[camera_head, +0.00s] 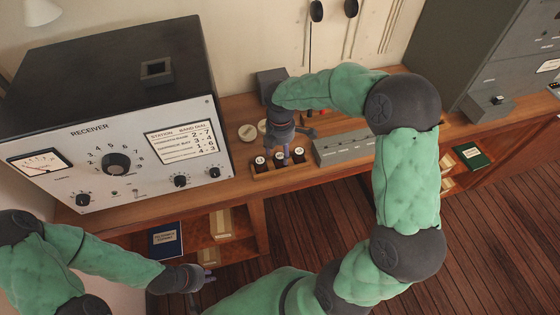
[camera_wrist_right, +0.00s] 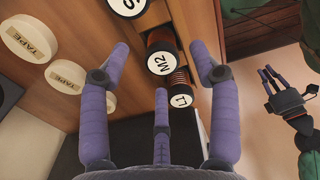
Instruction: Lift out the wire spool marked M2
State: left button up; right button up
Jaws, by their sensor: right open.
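Three dark spools with white round labels stand in a row in a wooden rack (camera_head: 258,175) on the desk. The middle spool, M2 (camera_wrist_right: 160,62), is seen in the right wrist view between my spread purple fingers and apart from them. The L1 spool (camera_wrist_right: 181,100) is on one side of it, and a partly cut-off spool with an S label (camera_wrist_right: 127,5) is on the other. My right gripper (camera_head: 292,143) is open and empty, just above the rack. My left gripper (camera_head: 196,279) is open and empty, low in front of the desk.
The receiver (camera_head: 110,140) stands left of the rack. A grey box (camera_head: 345,148) stands close on its right. Tape rolls (camera_wrist_right: 65,77) lie behind the rack. Books, including a blue one (camera_head: 165,240), lie on the shelf below.

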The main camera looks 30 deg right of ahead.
aim_at(280, 156)
notch_tip(280, 156, down, 4)
jog(key=shift+a+r+b, duration=0.1)
jog(key=shift+b, duration=0.2)
grip_shut()
jog(key=shift+r, duration=0.15)
jog(key=shift+r, duration=0.2)
notch_tip(280, 156, up, 3)
jog(key=shift+f+p, duration=0.1)
jog(key=shift+p, duration=0.25)
jog(key=s+a+r+p, duration=0.2)
jog(key=s+a+r, duration=0.3)
jog(key=s+r, duration=0.4)
jog(key=s, duration=0.4)
jog(key=shift+r, duration=0.3)
